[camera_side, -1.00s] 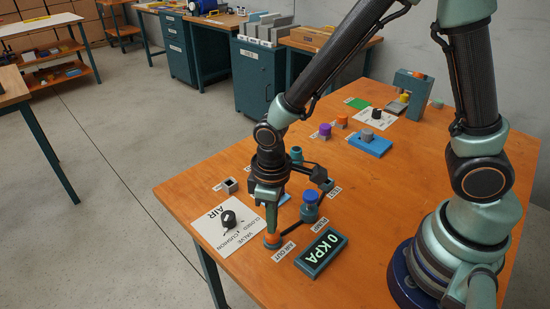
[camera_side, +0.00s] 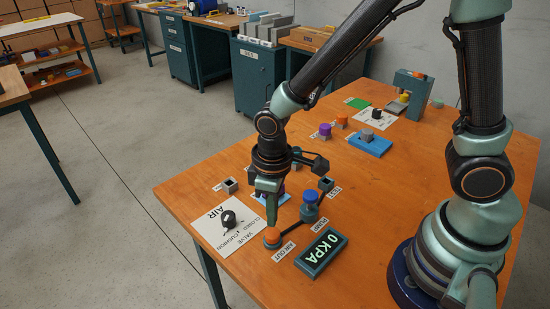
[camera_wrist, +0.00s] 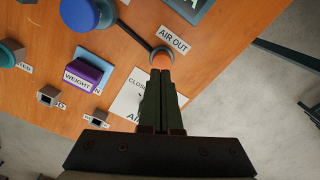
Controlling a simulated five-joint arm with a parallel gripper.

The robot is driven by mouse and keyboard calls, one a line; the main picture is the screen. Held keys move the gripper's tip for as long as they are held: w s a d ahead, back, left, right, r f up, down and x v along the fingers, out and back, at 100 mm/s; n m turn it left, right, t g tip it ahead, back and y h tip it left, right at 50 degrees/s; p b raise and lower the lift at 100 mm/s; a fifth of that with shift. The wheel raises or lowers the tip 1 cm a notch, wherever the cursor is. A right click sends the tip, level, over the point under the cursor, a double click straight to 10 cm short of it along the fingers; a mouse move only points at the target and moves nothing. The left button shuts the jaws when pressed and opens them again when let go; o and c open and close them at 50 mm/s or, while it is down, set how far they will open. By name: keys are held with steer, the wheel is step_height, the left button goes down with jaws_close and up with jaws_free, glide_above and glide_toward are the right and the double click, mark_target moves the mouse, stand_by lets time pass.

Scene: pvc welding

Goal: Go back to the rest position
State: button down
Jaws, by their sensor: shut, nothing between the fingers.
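My gripper (camera_side: 272,221) is shut and empty, its fingers pointing down. Its tips are just above the orange AIR OUT button (camera_side: 271,236), seemingly with a small gap. In the wrist view, the closed fingers (camera_wrist: 161,78) appear directly below the orange button (camera_wrist: 162,58) and cover part of the white valve card (camera_wrist: 126,104). My arm reaches out over the front of the table and is not folded.
A blue-capped pump (camera_side: 310,202) stands close to the right of my fingers. The display (camera_side: 321,252) reads 0 KPA. A black valve knob (camera_side: 229,218) is to the left. A purple WEIGHT block (camera_wrist: 83,75) lies nearby. Bare table (camera_side: 385,190) lies toward my base.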

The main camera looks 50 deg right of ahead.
steer(key=s+d+r+m+t, duration=0.1)
steer(key=d+r+m+t, duration=0.1)
steer(key=d+r, duration=0.5)
steer(key=d+r+m+t, duration=0.3)
steer(key=d+r, duration=0.3)
steer(key=r, duration=0.5)
steer(key=shift+s+d+r+m+t, duration=0.3)
steer(key=shift+s+d+r+m, duration=0.05)
steer(key=shift+d+r+m, duration=0.05)
